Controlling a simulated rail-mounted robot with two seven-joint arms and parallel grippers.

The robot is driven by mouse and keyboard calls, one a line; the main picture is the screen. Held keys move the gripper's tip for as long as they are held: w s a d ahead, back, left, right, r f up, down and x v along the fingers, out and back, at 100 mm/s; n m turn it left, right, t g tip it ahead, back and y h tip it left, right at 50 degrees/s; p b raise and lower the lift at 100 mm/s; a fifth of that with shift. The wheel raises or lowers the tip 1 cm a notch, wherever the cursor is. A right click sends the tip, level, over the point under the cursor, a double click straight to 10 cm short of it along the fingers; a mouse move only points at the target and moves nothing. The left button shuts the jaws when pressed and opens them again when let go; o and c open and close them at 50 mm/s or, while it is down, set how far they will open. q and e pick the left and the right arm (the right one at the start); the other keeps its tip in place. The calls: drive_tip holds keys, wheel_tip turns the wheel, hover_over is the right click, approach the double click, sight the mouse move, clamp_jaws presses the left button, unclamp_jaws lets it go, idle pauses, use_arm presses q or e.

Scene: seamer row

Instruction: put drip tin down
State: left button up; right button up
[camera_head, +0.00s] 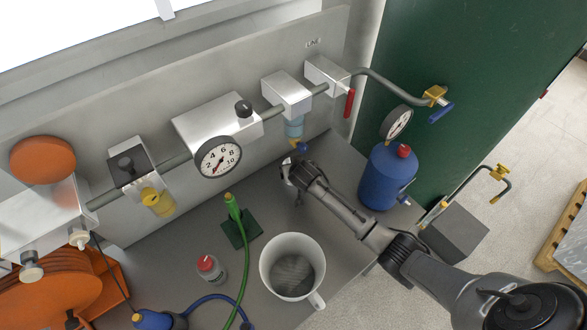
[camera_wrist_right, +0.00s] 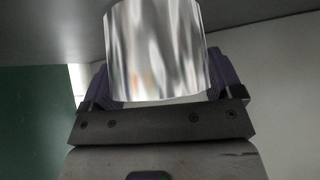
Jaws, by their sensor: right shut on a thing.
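The drip tin (camera_wrist_right: 155,50) is a shiny metal cylinder that fills the upper middle of the right wrist view. My right gripper (camera_wrist_right: 162,84) is shut on it, with a dark purple finger on each side. In the head view my right gripper (camera_head: 292,173) is low near the back panel, below the filter with the pale blue bowl (camera_head: 294,128). Only a small silvery part of the tin shows there, and I cannot tell whether it touches the bench (camera_head: 180,262). My left gripper is not in view.
A white mug-like pot (camera_head: 292,250) stands in front of my right arm. A blue cylinder with a gauge (camera_head: 383,178) stands right of the gripper. A green nozzle on a stand (camera_head: 234,212) and a red-capped bottle (camera_head: 211,268) are to the left.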

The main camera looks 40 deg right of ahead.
drive_tip(key=shift+w+f, duration=0.1)
drive_tip(key=shift+w, duration=0.05)
drive_tip(key=o, duration=0.8)
drive_tip(key=shift+r, duration=0.2)
drive_tip(key=shift+p+v, duration=1.3)
drive_tip(key=shift+v, duration=4.7)
